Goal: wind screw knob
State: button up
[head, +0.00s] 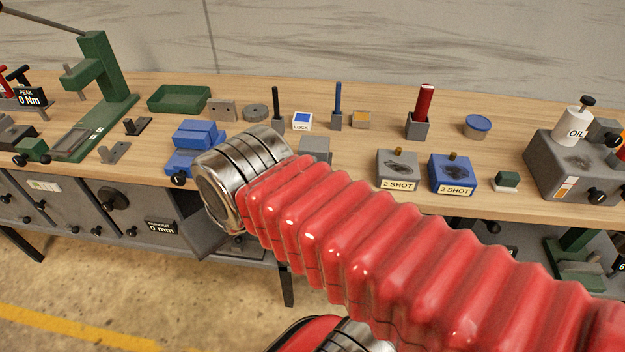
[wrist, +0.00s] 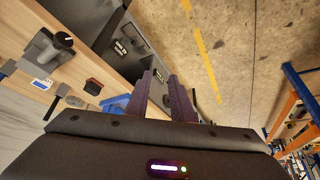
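Several black knobs show, and I cannot tell which one is the screw knob. In the head view, a black knob (head: 179,179) sits on the front of the blue vise-like block (head: 197,137), and a larger round black knob (head: 113,199) is on the grey cabinet front under the bench. In the wrist view, a black knob (wrist: 64,40) stands on a grey block at the upper left. My gripper (wrist: 160,75) has two dark fingers standing apart with nothing between them. It touches no knob that I can see. In the head view my arm hides it.
The wooden bench (head: 350,180) holds a green press (head: 101,70), a green tray (head: 179,98), two "2 SHOT" boxes (head: 398,170) (head: 452,174) and an oil unit (head: 570,165). A "0 mm" display (head: 161,227) is on the cabinet. Floor in front is clear.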

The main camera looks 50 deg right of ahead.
jog(key=shift+w, duration=0.55)
jog(key=shift+d, duration=0.1)
jog(key=w+d+r+n+g, duration=0.1)
jog(key=d+n+g, duration=0.1)
jog(key=d, duration=1)
jog(key=w+d+r+n+g, duration=0.1)
jog(key=d+n, duration=0.4)
jog(key=d, duration=0.6)
jog(key=w+g, duration=0.1)
jog(key=g, duration=0.1)
jog(key=shift+w+d+g, duration=0.3)
jog(key=shift+d, duration=0.1)
jog(key=shift+f, duration=0.1)
notch_tip(320, 180, down, 14)
jog(key=shift+r, duration=0.15)
jog(key=shift+c, duration=0.5)
